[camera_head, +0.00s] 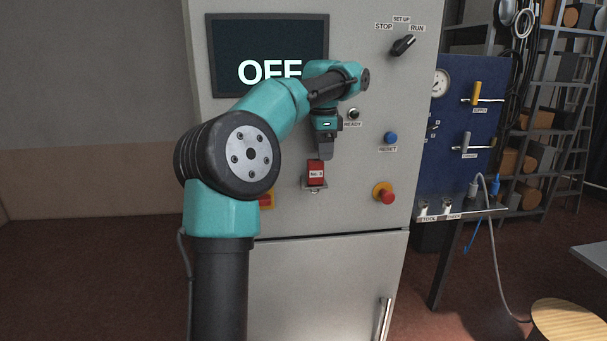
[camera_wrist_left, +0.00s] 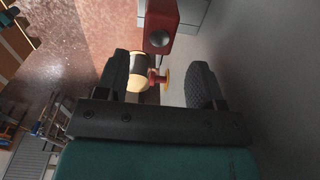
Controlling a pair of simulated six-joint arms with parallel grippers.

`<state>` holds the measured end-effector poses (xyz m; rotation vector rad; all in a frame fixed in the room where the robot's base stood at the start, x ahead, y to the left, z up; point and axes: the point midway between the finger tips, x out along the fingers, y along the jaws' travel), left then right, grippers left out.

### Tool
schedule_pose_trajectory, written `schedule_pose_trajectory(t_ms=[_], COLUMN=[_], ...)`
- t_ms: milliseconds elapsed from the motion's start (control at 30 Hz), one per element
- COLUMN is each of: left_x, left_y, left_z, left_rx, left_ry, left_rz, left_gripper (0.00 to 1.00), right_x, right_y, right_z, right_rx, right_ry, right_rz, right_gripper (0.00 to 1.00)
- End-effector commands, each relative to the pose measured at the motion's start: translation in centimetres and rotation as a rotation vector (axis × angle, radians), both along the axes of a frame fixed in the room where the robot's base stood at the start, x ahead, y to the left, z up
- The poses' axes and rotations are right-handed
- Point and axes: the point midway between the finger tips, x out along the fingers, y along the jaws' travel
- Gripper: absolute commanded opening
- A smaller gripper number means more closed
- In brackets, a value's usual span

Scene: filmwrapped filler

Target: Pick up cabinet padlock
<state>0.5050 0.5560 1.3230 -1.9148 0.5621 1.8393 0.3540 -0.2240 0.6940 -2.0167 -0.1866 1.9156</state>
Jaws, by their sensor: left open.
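The red cabinet padlock (camera_head: 316,172) carries a white label and sits on a small metal bracket on the cabinet front. In the left wrist view the padlock (camera_wrist_left: 161,22) is a red block with a round dark spot, beyond the fingertips. My left gripper (camera_head: 325,154) points down just above the padlock, in line with it. In the left wrist view its two dark fingers stand apart with nothing held between them (camera_wrist_left: 160,75). The shackle is not clear. My right gripper is not in view.
The grey cabinet has an OFF screen (camera_head: 269,56), a rotary switch (camera_head: 403,45), a blue RESET button (camera_head: 390,138) and a red stop button on yellow (camera_head: 384,193). A blue valve panel (camera_head: 462,123) stands to the right. A round wooden stool (camera_head: 567,320) is at lower right.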

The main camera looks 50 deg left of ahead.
Motion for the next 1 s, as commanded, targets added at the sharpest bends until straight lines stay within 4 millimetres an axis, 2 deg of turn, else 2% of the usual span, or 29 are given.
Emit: schedule_pose_trajectory(t_ms=[167,467,800,1000], left_x=[-1.4,-1.5,-1.5,-1.5], left_y=[0.4,0.4,0.4,0.4], left_z=[1.1,1.2,-1.1,-1.3], left_rx=[-0.002,-0.002,-0.002,-0.002], left_ry=[0.039,0.042,0.042,0.041], left_rz=[0.010,0.010,0.010,0.010], left_gripper=[0.62,0.62,0.62,0.62], right_x=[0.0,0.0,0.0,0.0], right_y=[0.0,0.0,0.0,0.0], right_z=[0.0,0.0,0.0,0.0], right_rx=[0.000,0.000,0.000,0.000], right_ry=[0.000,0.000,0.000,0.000], right_rz=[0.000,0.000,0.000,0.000], right_gripper=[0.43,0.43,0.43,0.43])
